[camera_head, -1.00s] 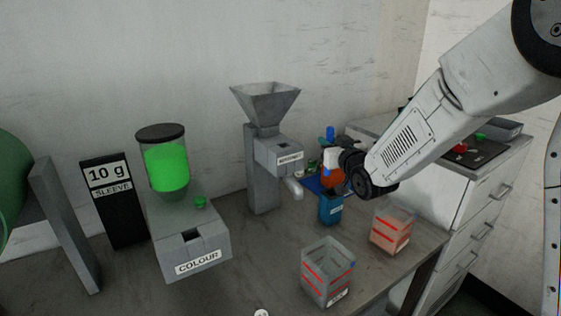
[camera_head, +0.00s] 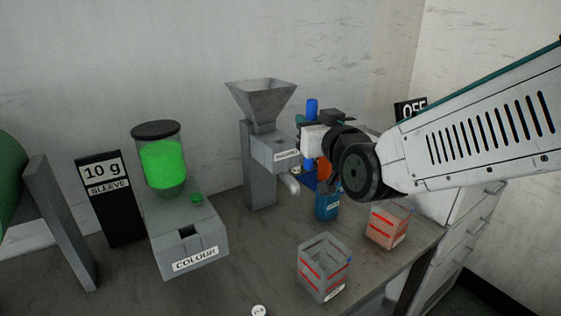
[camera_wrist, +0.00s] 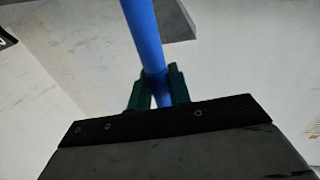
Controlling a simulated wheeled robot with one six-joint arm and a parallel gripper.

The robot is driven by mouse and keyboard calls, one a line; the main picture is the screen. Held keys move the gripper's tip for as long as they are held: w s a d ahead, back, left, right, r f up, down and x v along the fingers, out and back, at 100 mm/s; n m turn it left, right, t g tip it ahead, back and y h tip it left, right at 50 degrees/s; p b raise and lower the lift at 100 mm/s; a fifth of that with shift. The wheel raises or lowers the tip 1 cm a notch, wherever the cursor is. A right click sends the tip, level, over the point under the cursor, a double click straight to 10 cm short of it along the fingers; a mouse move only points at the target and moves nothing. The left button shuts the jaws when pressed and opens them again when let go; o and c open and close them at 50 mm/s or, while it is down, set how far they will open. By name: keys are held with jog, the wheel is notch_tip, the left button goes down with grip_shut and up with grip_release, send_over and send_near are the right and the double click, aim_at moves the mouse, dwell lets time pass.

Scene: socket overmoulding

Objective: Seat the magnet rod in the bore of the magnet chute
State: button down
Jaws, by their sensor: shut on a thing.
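The blue magnet rod (camera_head: 312,106) stands about upright in my gripper (camera_head: 306,124), its top end above the fingers. In the wrist view my gripper (camera_wrist: 157,90) is shut on the rod (camera_wrist: 144,35), with a green finger on each side. A grey hopper unit (camera_head: 263,150) with a small label and a pale spout stands just left of my gripper; I take it for the magnet chute, but its label is too small to read surely. No bore can be made out. The rod is apart from the unit. Its lower end is partly hidden by my gripper.
A blue labelled container (camera_head: 326,208) stands below my gripper. Two clear red-striped boxes, one in front (camera_head: 325,268) and one at right (camera_head: 389,223), stand near the bench edge. The colour dispenser (camera_head: 188,240) is at left. The bench middle has free room.

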jog(key=x, duration=1.7)
jog(key=shift+w+a, duration=0.1)
jog(key=shift+w, duration=0.1)
jog(key=shift+w+a+f, duration=0.1)
jog(key=shift+w+f, duration=0.2)
jog(key=shift+f, duration=2.95)
jog(key=shift+f, duration=0.2)
jog(key=c, duration=1.3)
grip_release()
jog(key=shift+f, duration=0.1)
